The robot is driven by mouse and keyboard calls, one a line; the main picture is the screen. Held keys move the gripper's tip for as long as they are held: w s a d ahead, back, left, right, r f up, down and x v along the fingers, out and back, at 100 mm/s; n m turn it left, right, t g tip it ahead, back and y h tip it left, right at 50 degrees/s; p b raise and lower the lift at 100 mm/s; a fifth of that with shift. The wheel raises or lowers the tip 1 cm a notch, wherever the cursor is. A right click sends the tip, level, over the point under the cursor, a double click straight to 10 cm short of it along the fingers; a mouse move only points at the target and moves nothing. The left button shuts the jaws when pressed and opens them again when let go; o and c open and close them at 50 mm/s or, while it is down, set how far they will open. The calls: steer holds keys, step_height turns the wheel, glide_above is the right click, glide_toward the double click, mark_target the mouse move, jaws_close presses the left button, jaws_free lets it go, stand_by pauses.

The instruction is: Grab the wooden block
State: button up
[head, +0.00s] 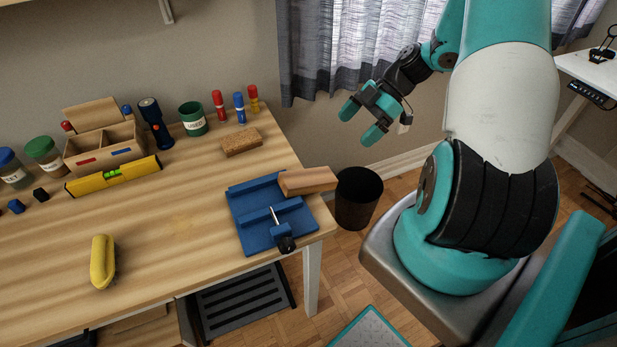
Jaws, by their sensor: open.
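The wooden block (308,181) is light brown and oblong. It lies at the right end of the desk, on the edge of a blue vise-like fixture (247,212), and its right end juts past the desk edge. My gripper (362,122) is open and empty. It hangs in the air to the upper right of the block, beyond the desk edge and in front of the curtain. The gap between its teal fingertips is clear. Gripper and block are well apart.
A cork-like block (241,142) and several markers stand behind the fixture. A green cup (193,119), flashlight (156,124), yellow level (113,174) and wooden organizer (105,145) line the back. A yellow brush (103,261) lies front left. A black bin (357,198) stands beside the desk (165,215).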

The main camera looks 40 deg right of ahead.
mark_target(310, 176)
steer(key=p+x, duration=0.3)
steer(key=x, duration=1.4)
steer(key=shift+s, duration=0.1)
steer(key=c, duration=1)
steer(key=shift+c, duration=0.3)
steer(key=shift+r, duration=0.15)
